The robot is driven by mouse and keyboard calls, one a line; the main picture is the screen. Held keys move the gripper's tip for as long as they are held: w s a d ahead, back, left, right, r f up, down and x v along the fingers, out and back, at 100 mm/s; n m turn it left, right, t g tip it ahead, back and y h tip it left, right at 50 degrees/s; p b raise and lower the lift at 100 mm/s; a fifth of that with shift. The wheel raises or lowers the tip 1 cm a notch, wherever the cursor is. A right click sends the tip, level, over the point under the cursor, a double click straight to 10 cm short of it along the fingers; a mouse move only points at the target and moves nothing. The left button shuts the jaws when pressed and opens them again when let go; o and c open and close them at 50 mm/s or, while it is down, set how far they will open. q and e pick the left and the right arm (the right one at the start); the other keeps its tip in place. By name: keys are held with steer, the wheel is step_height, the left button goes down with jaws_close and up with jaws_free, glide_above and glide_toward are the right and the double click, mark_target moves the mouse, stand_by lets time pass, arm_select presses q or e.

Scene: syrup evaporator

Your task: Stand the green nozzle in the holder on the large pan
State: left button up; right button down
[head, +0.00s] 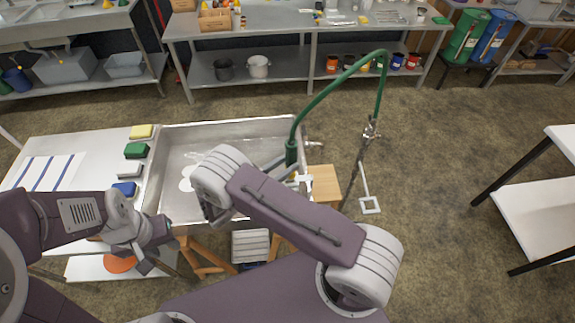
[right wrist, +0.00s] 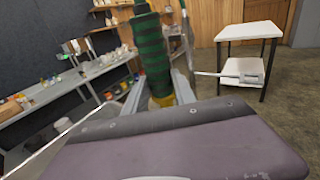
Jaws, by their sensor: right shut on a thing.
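The green nozzle (head: 291,152) stands roughly upright at the right side of the large pan (head: 165,150), with a green hose arching from its top. My right gripper (right wrist: 157,92) is shut on the nozzle; its ribbed green body (right wrist: 152,55) and yellow lower part (right wrist: 165,101) show between the fingers in the right wrist view. My right forearm covers the pan's near right part in the head view. I cannot clearly make out the holder. My left gripper (head: 148,262) is low at the left, near the pan's front left corner, away from the nozzle; its jaw opening is unclear.
A white table (head: 535,210) stands far right, with open floor between.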

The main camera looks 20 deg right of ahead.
arm_select(q)
steer(key=shift+a+f, duration=0.1)
arm_select(e)
steer(key=shift+w+a+f, duration=0.1)
steer(key=shift+a, duration=0.05)
steer(key=shift+w+a+f+b, duration=0.1)
steer(key=shift+f+b, duration=0.4)
steer(key=shift+f, duration=0.1)
arm_select(q)
steer(key=shift+w+f, duration=0.15)
steer(key=shift+f, duration=0.35)
steer(key=shift+f, duration=0.1)
arm_select(e)
steer(key=shift+f, duration=0.1)
arm_select(q)
steer(key=shift+f+b, duration=0.5)
steer(key=shift+b, duration=0.15)
arm_select(e)
steer(key=shift+f, duration=0.55)
